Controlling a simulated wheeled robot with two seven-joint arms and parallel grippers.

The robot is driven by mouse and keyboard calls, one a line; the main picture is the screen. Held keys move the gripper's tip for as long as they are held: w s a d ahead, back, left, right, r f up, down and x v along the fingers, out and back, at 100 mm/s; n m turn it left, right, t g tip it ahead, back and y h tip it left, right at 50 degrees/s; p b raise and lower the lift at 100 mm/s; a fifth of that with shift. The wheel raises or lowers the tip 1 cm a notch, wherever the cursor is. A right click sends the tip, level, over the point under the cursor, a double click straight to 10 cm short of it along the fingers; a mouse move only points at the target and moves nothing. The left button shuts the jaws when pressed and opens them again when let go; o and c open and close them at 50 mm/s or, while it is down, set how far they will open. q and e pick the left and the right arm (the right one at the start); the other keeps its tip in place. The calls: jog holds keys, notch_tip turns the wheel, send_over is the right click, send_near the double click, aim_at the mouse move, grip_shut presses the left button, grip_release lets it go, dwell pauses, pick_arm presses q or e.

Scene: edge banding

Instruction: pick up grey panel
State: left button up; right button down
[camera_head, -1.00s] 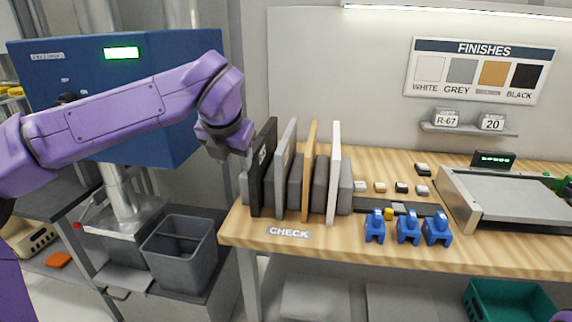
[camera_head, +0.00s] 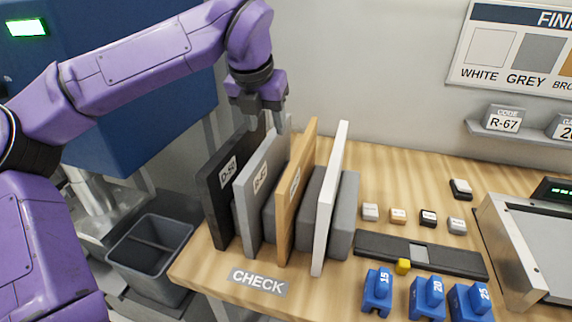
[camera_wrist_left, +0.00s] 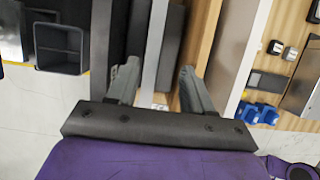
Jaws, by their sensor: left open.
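The grey panel (camera_head: 258,205) stands upright in the rack, between the black panel (camera_head: 222,200) and the brown panel (camera_head: 298,200). A white panel (camera_head: 331,200) stands to the right. My left gripper (camera_head: 264,122) is above the rear top of the grey panel and partly hides it. In the left wrist view the open fingers (camera_wrist_left: 158,72) point down over the rack, with the grey panel (camera_wrist_left: 155,45) and a dark divider in line with the gap between them. I cannot tell how deep the fingertips are. My right gripper is out of view.
Dark grey dividers (camera_head: 311,205) separate the panels. A CHECK label (camera_head: 257,282) lies on the bench in front. Blue blocks (camera_head: 377,290) and a black strip holder (camera_head: 420,254) are to the right. A grey bin (camera_head: 150,255) stands lower left. The bench behind the rack is clear.

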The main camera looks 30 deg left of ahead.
aim_at(266, 144)
pick_arm(q)
jog(key=x, duration=0.3)
jog(key=shift+s+a+f+p, duration=0.1)
jog(key=shift+s+f+p, duration=0.05)
jog(key=shift+f+p, duration=0.2)
jog(key=x, duration=0.2)
jog(key=p+x, duration=0.1)
jog(key=x, duration=0.2)
jog(key=shift+a+f, duration=0.3)
jog(key=shift+a, duration=0.1)
jog(key=shift+f, duration=0.4)
grip_shut()
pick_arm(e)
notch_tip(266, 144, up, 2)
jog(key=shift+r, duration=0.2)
pick_arm(q)
jog(key=shift+r, duration=0.15)
